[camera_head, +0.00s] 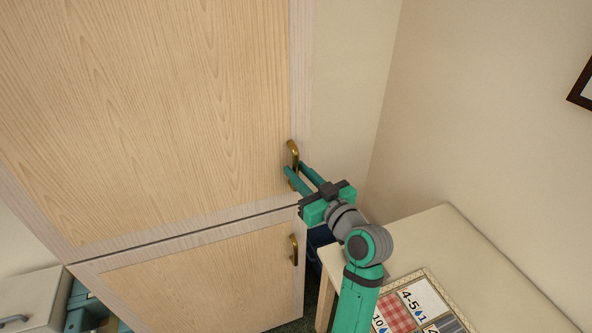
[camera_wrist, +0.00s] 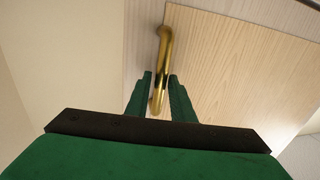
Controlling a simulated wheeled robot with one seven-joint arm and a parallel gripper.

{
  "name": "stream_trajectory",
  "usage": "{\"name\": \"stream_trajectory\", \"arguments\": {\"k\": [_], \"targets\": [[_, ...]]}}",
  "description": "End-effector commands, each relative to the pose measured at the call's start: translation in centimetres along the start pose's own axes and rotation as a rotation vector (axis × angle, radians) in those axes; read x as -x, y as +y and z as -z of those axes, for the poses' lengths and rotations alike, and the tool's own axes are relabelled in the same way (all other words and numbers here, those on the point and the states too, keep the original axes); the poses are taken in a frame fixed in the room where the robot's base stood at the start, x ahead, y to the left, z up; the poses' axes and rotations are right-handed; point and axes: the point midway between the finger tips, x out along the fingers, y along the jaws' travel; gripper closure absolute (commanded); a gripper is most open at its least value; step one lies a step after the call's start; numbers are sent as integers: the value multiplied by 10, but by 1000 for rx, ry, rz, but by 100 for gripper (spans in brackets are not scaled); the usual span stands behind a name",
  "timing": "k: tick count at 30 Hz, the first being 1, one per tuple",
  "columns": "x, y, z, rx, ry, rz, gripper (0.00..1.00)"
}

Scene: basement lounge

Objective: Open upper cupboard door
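The upper cupboard door (camera_head: 150,100) is light wood with a paler frame and looks shut in the head view. Its brass handle (camera_head: 293,152) is near the lower right edge. My gripper (camera_head: 296,175) is at the lower part of this handle. In the wrist view, the handle (camera_wrist: 162,70) runs down between the two green fingers of my gripper (camera_wrist: 161,85). The fingers are apart, one on each side of the handle, with small gaps visible. The upper door (camera_wrist: 235,70) fills the right of the wrist view.
A lower cupboard door (camera_head: 215,275) with its own brass handle (camera_head: 294,250) is below. A pale table (camera_head: 450,240) with a patterned board (camera_head: 415,305) stands at the right, close to my arm. A drawer unit (camera_head: 30,300) is at the lower left. Walls are behind and right.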

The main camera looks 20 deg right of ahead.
Motion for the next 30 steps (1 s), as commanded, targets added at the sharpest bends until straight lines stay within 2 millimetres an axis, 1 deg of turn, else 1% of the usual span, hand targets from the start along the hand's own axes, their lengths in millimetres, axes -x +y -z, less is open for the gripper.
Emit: {"name": "stream_trajectory", "arguments": {"k": [1,5,14,15,16,17,25,30], "targets": [[-5,0,0,0,0,1,78],[-12,0,0,0,-1,1,78],[-13,0,0,0,-1,0,78],[-13,0,0,0,-1,0,88],[-13,0,0,0,-1,0,95],[-13,0,0,0,-1,0,100],[-14,-1,0,0,-1,-2,100],[-17,-8,0,0,0,-12,100]]}}
